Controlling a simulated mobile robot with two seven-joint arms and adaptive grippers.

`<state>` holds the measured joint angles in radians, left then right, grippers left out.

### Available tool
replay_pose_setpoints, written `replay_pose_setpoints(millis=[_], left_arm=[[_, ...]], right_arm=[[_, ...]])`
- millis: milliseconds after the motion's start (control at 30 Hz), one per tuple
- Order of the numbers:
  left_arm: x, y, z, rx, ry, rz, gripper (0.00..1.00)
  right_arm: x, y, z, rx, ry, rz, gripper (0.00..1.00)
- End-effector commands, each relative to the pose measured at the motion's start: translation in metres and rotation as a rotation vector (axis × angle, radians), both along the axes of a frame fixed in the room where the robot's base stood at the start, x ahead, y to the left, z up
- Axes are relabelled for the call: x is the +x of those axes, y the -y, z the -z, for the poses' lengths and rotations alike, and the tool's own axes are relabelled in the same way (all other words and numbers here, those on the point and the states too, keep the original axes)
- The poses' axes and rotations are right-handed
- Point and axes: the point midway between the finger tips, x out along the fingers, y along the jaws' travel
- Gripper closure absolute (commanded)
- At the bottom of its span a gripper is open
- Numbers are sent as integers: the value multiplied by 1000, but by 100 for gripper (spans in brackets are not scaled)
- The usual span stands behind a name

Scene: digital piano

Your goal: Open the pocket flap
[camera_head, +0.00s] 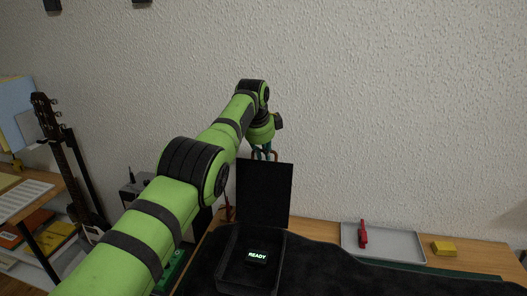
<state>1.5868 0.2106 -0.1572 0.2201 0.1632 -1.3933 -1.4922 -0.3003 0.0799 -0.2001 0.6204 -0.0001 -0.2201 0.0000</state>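A black box-like pocket (227,262) lies open on a dark cloth surface. Its black flap (264,194) stands about upright at the back edge. A small dark device with a lit green-white "READY" display (257,255) shows inside the pocket. My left arm reaches in from the lower left. My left gripper (263,154) is at the top edge of the flap, with its fingers pointing down and their tips partly hidden behind it. I cannot tell whether it touches the flap or how far it is open. My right gripper is not in view.
A grey tray (395,244) holding a red clamp-like item (363,236) sits on the wooden surface at right, beside a yellow block (444,247). A guitar (50,125) and a shelf stand at left. A textured wall rises behind. The dark cloth right of the pocket is clear.

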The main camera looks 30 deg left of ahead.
Motion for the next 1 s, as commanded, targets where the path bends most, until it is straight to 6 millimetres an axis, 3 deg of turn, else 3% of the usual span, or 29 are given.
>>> replay_pose_setpoints(millis=[67, 633, 900, 1000], left_arm=[[0, 0, 0, -3, -1, -2, 59], [-1, -1, -3, 0, -1, -1, 59], [-10, 1, -22, 1, 2, 0, 59], [-18, 3, -45, 2, 7, 1, 59]], right_arm=[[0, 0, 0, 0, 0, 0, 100], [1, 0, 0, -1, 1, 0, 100], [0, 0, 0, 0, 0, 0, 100], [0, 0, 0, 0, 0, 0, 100]])
